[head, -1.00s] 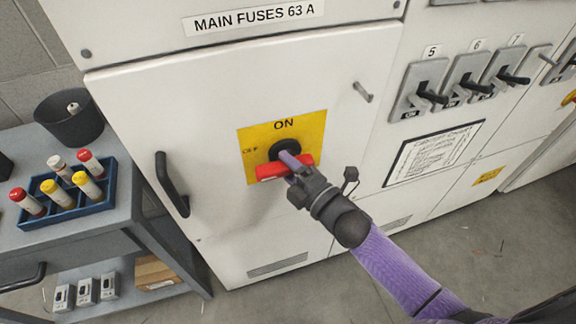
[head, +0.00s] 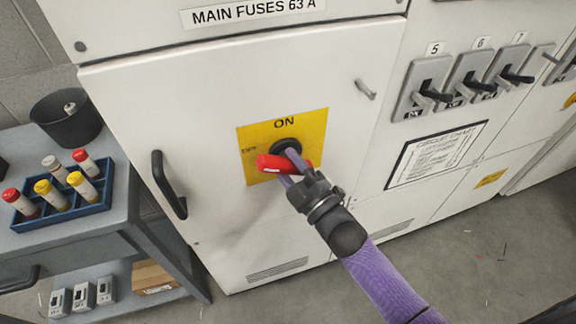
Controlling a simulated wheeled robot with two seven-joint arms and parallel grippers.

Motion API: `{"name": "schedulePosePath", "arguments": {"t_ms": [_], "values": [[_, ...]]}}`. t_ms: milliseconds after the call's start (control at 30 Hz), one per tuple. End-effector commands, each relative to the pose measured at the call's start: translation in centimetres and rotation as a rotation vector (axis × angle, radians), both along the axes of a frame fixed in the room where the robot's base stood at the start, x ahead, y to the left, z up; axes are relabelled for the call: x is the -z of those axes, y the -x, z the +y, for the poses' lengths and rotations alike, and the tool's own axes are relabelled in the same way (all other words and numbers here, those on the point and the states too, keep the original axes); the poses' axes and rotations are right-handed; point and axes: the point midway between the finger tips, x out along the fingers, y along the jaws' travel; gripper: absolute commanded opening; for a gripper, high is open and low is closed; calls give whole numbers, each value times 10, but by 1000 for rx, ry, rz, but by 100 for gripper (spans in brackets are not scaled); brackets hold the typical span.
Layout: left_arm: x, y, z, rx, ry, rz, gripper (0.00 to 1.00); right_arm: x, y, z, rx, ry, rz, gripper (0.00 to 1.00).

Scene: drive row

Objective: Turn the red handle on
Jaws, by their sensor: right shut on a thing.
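The red handle (head: 273,164) sits on a black round hub (head: 285,146) in the middle of a yellow plate (head: 311,127) on the white cabinet door. The plate reads ON at the top and OFF at the left. The handle lies close to level, its left end a little higher and its white mark on the lower left side. The gripper covers part of the handle's right half. My left gripper is not in view.
Breaker levers (head: 436,95) line the right cabinet. A grey cart (head: 118,222) with a blue fuse rack (head: 78,205) and black cup (head: 66,118) stands at left.

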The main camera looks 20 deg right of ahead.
Motion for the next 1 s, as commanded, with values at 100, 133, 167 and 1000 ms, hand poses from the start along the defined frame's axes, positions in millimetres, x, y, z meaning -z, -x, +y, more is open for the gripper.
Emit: {"name": "schedulePosePath", "arguments": {"t_ms": [100, 133, 167, 1000], "values": [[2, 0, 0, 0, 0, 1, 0, 3, 0, -2, 5, -38, 10, 0], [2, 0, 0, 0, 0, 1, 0, 3, 0, -2, 5, -48, 11, 0], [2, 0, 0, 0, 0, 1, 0, 3, 0, -2, 4, -56, 11, 0], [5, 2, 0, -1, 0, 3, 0, 4, 0, -2, 5, -228, 22, 0]]}}
